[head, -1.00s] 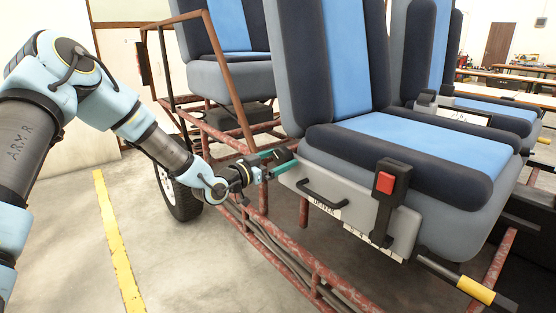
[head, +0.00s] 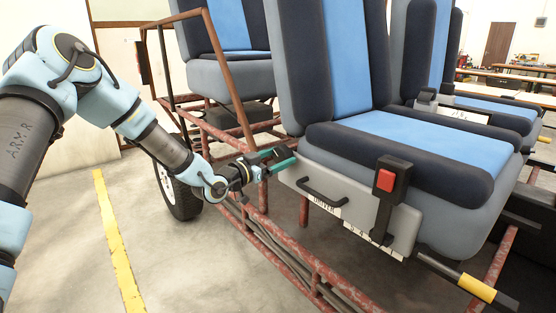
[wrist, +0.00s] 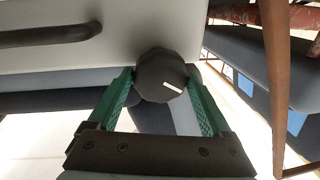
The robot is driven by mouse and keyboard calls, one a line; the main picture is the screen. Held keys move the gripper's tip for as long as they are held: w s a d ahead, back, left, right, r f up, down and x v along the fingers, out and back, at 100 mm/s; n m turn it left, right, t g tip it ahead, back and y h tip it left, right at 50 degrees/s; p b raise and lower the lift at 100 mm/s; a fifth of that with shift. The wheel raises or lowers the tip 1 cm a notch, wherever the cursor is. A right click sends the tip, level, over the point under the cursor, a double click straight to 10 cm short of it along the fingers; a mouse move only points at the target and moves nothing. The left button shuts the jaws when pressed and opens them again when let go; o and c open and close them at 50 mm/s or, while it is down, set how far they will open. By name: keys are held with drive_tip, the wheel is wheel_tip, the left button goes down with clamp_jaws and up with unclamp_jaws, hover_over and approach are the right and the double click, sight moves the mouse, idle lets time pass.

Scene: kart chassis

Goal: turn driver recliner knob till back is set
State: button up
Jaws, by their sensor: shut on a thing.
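The driver recliner knob (wrist: 160,72) is black and faceted with a white mark. In the wrist view the mark points right and slightly down. My gripper (wrist: 161,84) has its two green fingers on either side of the knob, shut on it. In the head view my gripper (head: 283,160) is at the rear end of the driver seat's grey side panel (head: 408,228), and the knob is hidden there. The driver seat's back (head: 356,55), blue and dark navy, stands nearly upright, leaning slightly rearward.
A black grab handle (head: 322,193) and an upright black buckle with a red button (head: 386,181) are on the side panel. The rusty red frame (head: 305,232) runs below, and a thin post (head: 230,80) rises behind my gripper. Floor at left is clear.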

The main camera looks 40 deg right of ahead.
drive_tip(key=m+b, duration=0.2)
drive_tip(key=b, duration=0.2)
drive_tip(key=f+m+b, duration=0.1)
drive_tip(key=m+b, duration=0.2)
drive_tip(key=b, duration=0.1)
drive_tip(key=shift+h, duration=0.3)
drive_tip(key=m+b, duration=0.3)
drive_tip(key=b, duration=0.2)
drive_tip(key=m+g+b, duration=0.1)
drive_tip(key=m+b, duration=0.3)
drive_tip(key=b, duration=0.1)
drive_tip(key=shift+f+h, duration=0.1)
drive_tip(key=shift+h, duration=0.2)
drive_tip(key=m+b, duration=0.4)
drive_tip(key=b, duration=0.2)
drive_tip(key=shift+g, duration=0.3)
drive_tip(key=m+b, duration=0.4)
drive_tip(key=b, duration=0.1)
drive_tip(key=shift+w+g, duration=0.1)
drive_tip(key=shift+g, duration=0.3)
drive_tip(key=m+b, duration=0.3)
drive_tip(key=shift+g+b, duration=0.3)
drive_tip(key=shift+w+r+m+b, duration=0.1)
drive_tip(key=shift+r+m+b, duration=0.15)
drive_tip(key=shift+m+b, duration=0.55)
drive_tip(key=shift+r+m, duration=0.1)
drive_tip(key=shift+m, duration=0.3)
drive_tip(key=o, duration=1.2)
drive_tip(key=shift+c, duration=0.2)
